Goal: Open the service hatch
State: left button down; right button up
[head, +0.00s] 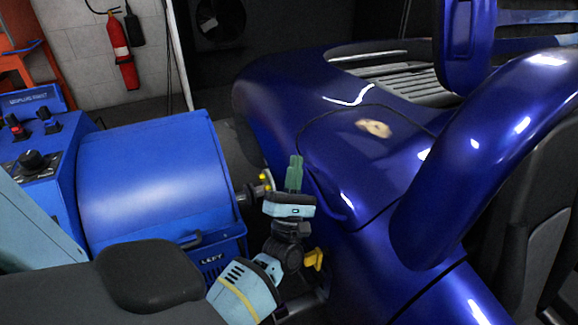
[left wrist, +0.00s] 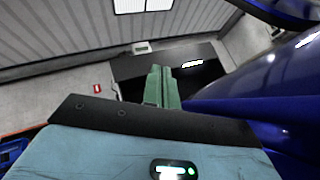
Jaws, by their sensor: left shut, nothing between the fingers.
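The blue car body (head: 280,90) fills the right of the head view. A thin dark seam outlines a panel (head: 395,165) on its side, which looks like the service hatch and sits flush, closed. A tan patch shows on this panel. My left gripper (head: 295,160) points up with its green fingers shut and empty. In the picture it is at the panel's lower left edge; I cannot tell whether it touches the car. In the left wrist view the shut fingers (left wrist: 163,72) show with the blue bodywork (left wrist: 250,90) to their right. My right gripper is not in view.
A blue dynamometer unit (head: 150,165) marked LEFT, with a dark handle, stands left of my left gripper, its shaft reaching toward the car. A control panel (head: 35,140) is at the far left. A fire extinguisher (head: 121,55) hangs on the wall. A car seat (head: 525,200) is at right.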

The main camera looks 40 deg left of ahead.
pick_arm(q)
jog(key=shift+w+d+r, duration=0.2)
jog(key=shift+d+r, duration=0.1)
jog(key=shift+r, duration=0.3)
jog(key=shift+w+d+r, duration=0.2)
jog(key=shift+d+r, duration=0.1)
jog(key=shift+r, duration=0.3)
jog(key=shift+r+h+p, duration=0.25)
jog(key=shift+h+p, duration=0.05)
jog(key=shift+p, duration=0.25)
jog(key=shift+r+m+p, duration=0.35)
jog(key=shift+r+m, duration=0.05)
